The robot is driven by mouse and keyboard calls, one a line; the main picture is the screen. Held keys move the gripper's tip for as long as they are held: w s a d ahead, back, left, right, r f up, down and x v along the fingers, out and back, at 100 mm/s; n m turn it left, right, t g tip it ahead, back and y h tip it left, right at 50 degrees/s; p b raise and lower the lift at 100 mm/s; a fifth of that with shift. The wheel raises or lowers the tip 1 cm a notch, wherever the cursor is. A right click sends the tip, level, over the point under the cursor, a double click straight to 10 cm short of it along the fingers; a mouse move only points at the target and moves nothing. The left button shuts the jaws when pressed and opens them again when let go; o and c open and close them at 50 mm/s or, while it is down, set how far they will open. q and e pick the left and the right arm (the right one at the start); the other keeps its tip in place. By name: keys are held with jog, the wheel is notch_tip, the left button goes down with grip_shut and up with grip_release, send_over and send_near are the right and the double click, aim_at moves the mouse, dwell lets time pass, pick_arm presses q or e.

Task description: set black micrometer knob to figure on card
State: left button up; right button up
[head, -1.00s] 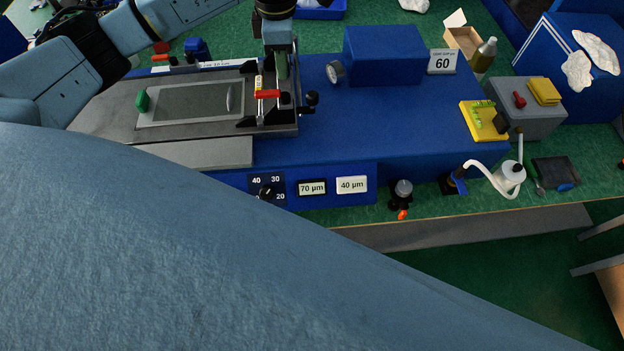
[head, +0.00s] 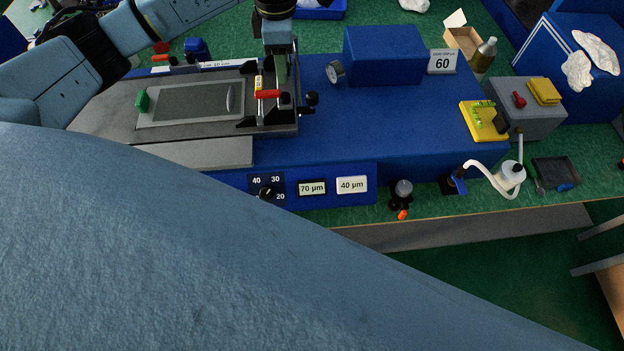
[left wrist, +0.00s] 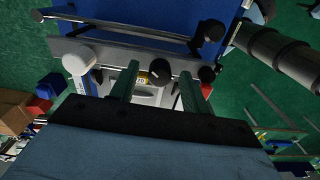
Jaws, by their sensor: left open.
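The card (head: 442,63) stands on the back right of the blue machine and reads 60; its smaller line is too small to read. My left gripper (head: 281,78) points down over the black clamp assembly at the right end of the grey plate. In the left wrist view my gripper (left wrist: 159,74) is open, with a round black knob (left wrist: 161,70) between its fingertips. In the head view the gripper hides this knob. My right gripper is not in view.
A red handle (head: 267,94) and a black side knob (head: 312,98) are close to the gripper. A pressure gauge (head: 335,71) and blue box (head: 384,56) stand to the right. The front panel has a selector dial (head: 267,192) and two displays.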

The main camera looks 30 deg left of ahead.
pick_arm(q)
jog(key=shift+r+p, duration=1.8)
jog(key=shift+r, duration=1.25)
jog(key=shift+f, duration=0.1)
